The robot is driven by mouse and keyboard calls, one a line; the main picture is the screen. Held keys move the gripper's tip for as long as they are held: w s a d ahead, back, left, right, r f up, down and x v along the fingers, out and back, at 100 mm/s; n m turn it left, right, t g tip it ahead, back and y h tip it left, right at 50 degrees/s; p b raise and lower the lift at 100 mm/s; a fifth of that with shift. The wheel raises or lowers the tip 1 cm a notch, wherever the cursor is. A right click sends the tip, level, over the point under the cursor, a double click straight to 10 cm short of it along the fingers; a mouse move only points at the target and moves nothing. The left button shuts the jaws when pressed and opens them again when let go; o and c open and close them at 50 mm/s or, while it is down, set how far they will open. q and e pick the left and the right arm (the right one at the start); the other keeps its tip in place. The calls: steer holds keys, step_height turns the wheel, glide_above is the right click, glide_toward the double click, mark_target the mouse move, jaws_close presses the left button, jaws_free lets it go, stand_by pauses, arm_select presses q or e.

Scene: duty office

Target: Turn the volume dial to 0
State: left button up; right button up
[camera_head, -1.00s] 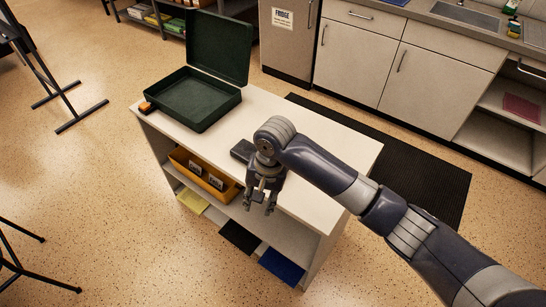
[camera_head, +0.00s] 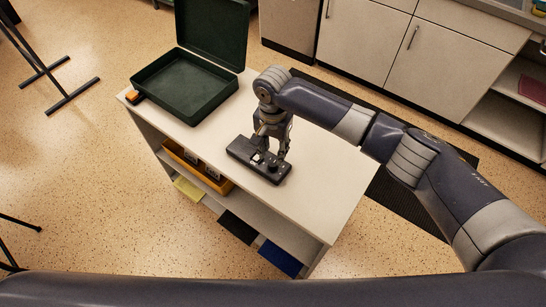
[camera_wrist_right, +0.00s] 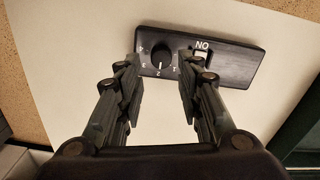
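A flat black control box (camera_head: 243,150) lies on the white top of a low cabinet. In the right wrist view, the box (camera_wrist_right: 232,64) carries a round black volume dial (camera_wrist_right: 161,55) with numbers around it and a white pointer line. The line points towards the 2. A switch (camera_wrist_right: 202,56) marked ON, seen upside down, sits beside the dial. My right gripper (camera_head: 271,150) points down over the box. In the wrist view its open fingers (camera_wrist_right: 161,66) stand on either side of the dial, with a gap; contact cannot be told. My left gripper is not in view.
An open dark green case (camera_head: 186,82) stands on the cabinet top (camera_head: 318,180) at the back left, beside a small orange item (camera_head: 134,97). The front right of the top is clear. A yellow bin (camera_head: 199,169) sits on the shelf below.

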mark_target(273, 163)
step_height(273, 163, down, 4)
steer(key=shift+w+r, duration=0.1)
steer(key=shift+r, duration=0.15)
step_height(273, 163, down, 3)
steer(key=shift+w+r, duration=0.1)
steer(key=shift+c, duration=0.9)
steer(key=c, duration=0.4)
jaws_close()
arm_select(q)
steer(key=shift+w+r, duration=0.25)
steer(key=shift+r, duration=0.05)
